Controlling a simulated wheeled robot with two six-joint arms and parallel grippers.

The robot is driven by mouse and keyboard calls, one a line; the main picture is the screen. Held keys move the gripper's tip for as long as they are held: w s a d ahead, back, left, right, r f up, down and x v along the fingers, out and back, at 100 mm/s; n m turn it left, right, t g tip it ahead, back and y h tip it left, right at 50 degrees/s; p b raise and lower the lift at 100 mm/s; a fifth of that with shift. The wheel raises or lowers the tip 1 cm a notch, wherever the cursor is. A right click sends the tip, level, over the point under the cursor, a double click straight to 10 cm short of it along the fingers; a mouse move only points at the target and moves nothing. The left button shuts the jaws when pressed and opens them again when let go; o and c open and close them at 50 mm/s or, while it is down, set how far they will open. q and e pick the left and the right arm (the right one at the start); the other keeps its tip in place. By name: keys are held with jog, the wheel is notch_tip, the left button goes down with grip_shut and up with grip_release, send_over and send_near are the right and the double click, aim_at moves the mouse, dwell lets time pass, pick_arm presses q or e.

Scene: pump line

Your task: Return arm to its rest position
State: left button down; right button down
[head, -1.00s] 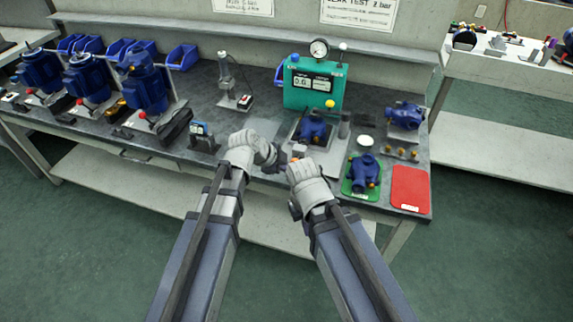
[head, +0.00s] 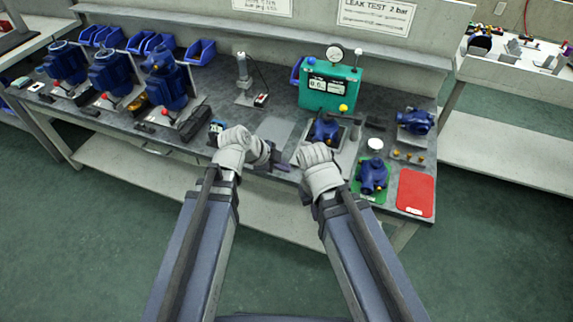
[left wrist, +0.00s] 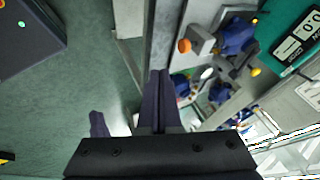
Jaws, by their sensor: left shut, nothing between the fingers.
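My left gripper (head: 282,167) is at the bench's front edge, with its dark fingers together and nothing between them. The fingers also show in the left wrist view (left wrist: 157,100). My right arm's gripper (head: 315,158) is just to the right of it; its fingers are hidden behind its wrist. A blue pump (head: 325,130) sits in front of the green leak tester (head: 331,88), beyond both grippers. In the left wrist view, a grey block with an orange end (left wrist: 200,40) is near that pump, apart from the left fingers.
A second blue pump (head: 373,174) is on a green mat, beside a red mat (head: 416,192). Another blue pump (head: 415,121) lies behind them. Several blue motor units (head: 110,72) and blue bins (head: 201,51) fill the bench's left side. The floor before the bench is clear.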

dwell(0.3)
pick_arm(q)
jog(key=s+a+n+g+y+p, duration=0.2)
jog(key=s+n+y, duration=0.5)
jog(key=s+n, duration=0.5)
jog(key=shift+s+a+f+n+g+p, duration=0.2)
jog(key=shift+n+g+p, duration=0.9)
jog(key=shift+n, duration=1)
